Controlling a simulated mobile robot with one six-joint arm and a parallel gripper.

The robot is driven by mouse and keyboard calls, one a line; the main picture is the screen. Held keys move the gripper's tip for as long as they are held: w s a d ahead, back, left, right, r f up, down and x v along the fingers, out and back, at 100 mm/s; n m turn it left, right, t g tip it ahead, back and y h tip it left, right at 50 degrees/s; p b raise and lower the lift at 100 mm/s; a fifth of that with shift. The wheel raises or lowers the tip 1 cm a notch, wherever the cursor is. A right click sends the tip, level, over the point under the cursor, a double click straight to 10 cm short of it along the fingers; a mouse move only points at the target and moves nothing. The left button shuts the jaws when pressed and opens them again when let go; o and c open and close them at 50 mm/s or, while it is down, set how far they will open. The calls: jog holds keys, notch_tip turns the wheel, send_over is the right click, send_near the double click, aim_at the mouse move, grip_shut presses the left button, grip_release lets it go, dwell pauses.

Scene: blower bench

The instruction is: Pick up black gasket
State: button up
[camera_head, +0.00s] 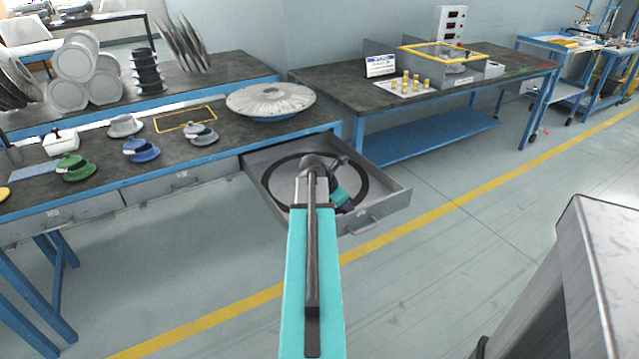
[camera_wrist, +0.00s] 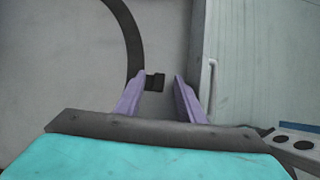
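The black gasket (camera_head: 365,182) is a large thin ring lying in the open grey drawer (camera_head: 397,200) under the bench. In the wrist view the gasket (camera_wrist: 132,38) curves down to my left finger, and a small dark tab (camera_wrist: 155,82) shows between the fingertips. My gripper (camera_wrist: 161,79) has two purple fingers set apart, with a visible gap on the right side of the tab. In the head view my gripper (camera_head: 343,197) is over the drawer, and my arm hides part of the ring. I cannot tell the fingers' height above it.
The drawer's front handle (camera_wrist: 212,90) is close to the right of my fingers. The bench (camera_head: 225,150) above holds a large grey disc (camera_head: 270,100), yellow gasket (camera_head: 185,118) and several coloured flanged parts. A second bench (camera_head: 330,85) stands behind. Floor in front is clear.

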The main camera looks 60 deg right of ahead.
jog(key=shift+c, duration=0.2)
dwell(0.3)
grip_shut()
jog(key=shift+r, duration=0.15)
notch_tip(320, 180, up, 18)
jog(key=p, duration=0.1)
dwell(0.7)
dwell(0.5)
